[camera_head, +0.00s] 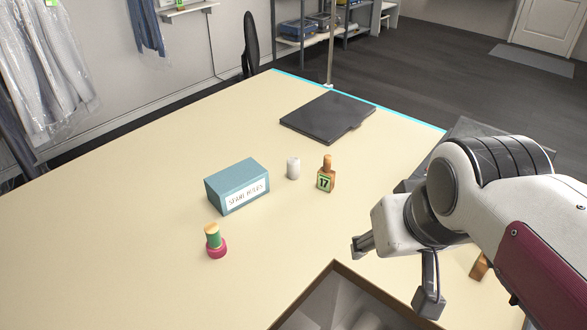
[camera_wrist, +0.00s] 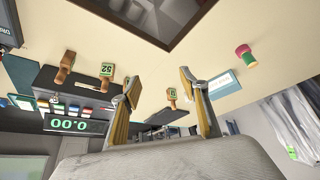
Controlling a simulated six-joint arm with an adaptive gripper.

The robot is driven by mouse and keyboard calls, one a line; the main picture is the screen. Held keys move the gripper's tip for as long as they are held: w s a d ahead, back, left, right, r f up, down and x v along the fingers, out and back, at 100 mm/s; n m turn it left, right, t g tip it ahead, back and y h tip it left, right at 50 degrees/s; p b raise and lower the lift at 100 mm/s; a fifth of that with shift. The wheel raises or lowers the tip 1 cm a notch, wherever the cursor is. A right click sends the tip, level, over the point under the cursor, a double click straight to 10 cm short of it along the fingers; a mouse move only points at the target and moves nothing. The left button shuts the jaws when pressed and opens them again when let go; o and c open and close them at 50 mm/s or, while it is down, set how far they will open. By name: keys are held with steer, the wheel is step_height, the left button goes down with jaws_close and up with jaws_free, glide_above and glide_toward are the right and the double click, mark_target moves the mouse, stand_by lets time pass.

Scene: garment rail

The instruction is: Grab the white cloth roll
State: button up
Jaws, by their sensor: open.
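The white cloth roll (camera_head: 293,168) is a small pale cylinder standing upright on the cream table. In the head view it is between the blue box and a wooden stamp marked 17. I cannot make it out in the wrist view, where a finger may cover it. My gripper (camera_head: 395,272) is open and empty, to the right of the roll and nearer the camera, by the corner of a dark-rimmed bin. In the wrist view the two fingers of my gripper (camera_wrist: 159,83) are spread apart with nothing between them.
The blue labelled box (camera_head: 228,193) is left of the roll; the stamp marked 17 (camera_head: 326,176) is close on its right. A red-and-green spool-like piece (camera_head: 214,243) stands front left. A black flat board (camera_head: 328,116) lies behind. The bin (camera_head: 335,266) is in front. The table's left is clear.

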steer(key=w+a+r, duration=0.1)
steer(key=w+r, duration=0.1)
steer(key=w, duration=0.8)
steer(key=n, duration=0.2)
glide_above(294, 162)
steer(key=s, duration=0.2)
steer(key=shift+g+y, duration=0.4)
steer(key=f, duration=1.3)
steer(key=shift+w+d+f, duration=0.1)
steer(key=shift+d+f, duration=0.1)
steer(key=shift+f, duration=0.1)
steer(key=shift+x, duration=1.35)
steer(key=shift+f, duration=0.1)
